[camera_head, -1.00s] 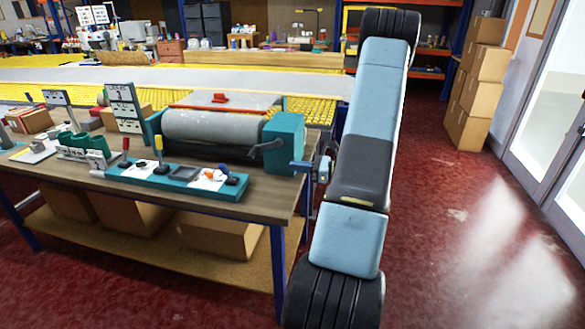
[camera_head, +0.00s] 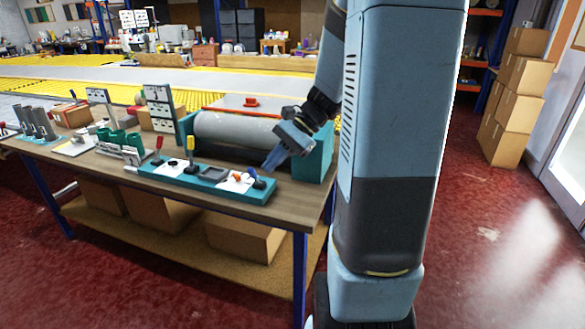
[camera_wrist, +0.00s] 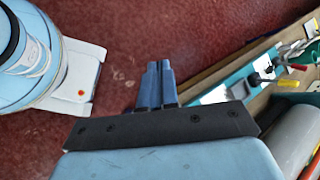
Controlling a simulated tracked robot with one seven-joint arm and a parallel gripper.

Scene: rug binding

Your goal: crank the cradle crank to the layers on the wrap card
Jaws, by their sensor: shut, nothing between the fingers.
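The cradle is a grey roller (camera_head: 235,130) between teal end blocks (camera_head: 315,165) on the bench. Its dark crank, on the block's near side, is hidden behind my gripper and wrist in the head view. The roller also shows at the lower right of the wrist view (camera_wrist: 292,140). A white card with dark marks (camera_head: 159,100) stands left of the roller; its marks are too small to read, and I cannot tell whether it is the wrap card. My gripper (camera_head: 271,163) is shut and empty, in front of the right block. Its blue fingers point outward in the wrist view (camera_wrist: 158,68).
A teal control panel (camera_head: 215,182) with red and yellow levers lies along the bench's front. A smaller card (camera_head: 98,96) and green holders (camera_head: 112,136) stand at left. Cardboard boxes (camera_head: 245,238) fill the lower shelf. Red floor (camera_head: 480,270) is clear at right.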

